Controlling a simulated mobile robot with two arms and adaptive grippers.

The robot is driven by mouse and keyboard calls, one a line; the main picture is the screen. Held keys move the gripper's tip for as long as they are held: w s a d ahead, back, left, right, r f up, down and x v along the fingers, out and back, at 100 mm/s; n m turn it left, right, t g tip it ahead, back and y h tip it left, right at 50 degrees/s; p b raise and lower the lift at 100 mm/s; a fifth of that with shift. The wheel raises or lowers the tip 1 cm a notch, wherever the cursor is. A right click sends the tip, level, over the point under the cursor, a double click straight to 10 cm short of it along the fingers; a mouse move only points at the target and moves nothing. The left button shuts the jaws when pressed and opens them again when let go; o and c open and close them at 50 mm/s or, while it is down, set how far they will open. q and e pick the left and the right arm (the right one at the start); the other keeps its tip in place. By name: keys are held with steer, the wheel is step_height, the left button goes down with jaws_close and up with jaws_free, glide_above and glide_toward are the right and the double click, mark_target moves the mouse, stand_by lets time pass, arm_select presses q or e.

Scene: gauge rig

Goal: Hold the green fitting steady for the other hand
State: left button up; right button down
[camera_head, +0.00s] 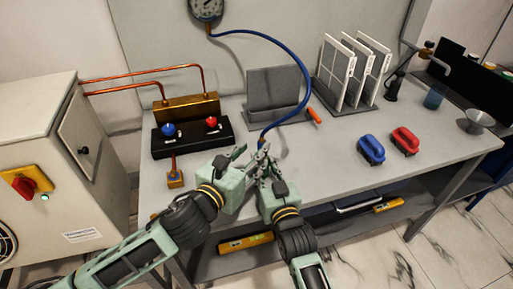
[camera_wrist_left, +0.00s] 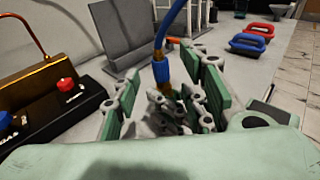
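I cannot make out a green fitting apart from the green parts of my grippers. A blue hose (camera_head: 303,75) hangs from the gauge and ends in a blue sleeve (camera_wrist_left: 161,70) with a brass-coloured tip (camera_wrist_left: 168,88). My left gripper (camera_head: 245,158) is above the bench's front edge; in the left wrist view its fingers (camera_wrist_left: 163,104) stand apart on either side of the hose end. My right gripper (camera_head: 262,156) is close beside it, its grey fingers by the brass tip. The crowded fingers hide whether it grips the tip.
A black block with blue and red knobs (camera_head: 190,137) stands left on the bench (camera_head: 330,165). A grey stand (camera_head: 275,98), an orange-handled item (camera_head: 314,115) and a rack of white panels (camera_head: 350,75) are behind. Blue (camera_head: 371,150) and red (camera_head: 405,141) handled pieces lie right.

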mark_target(259, 145)
arm_select(q)
steer(key=shift+x, duration=1.9)
steer(key=shift+c, duration=0.3)
jaws_close()
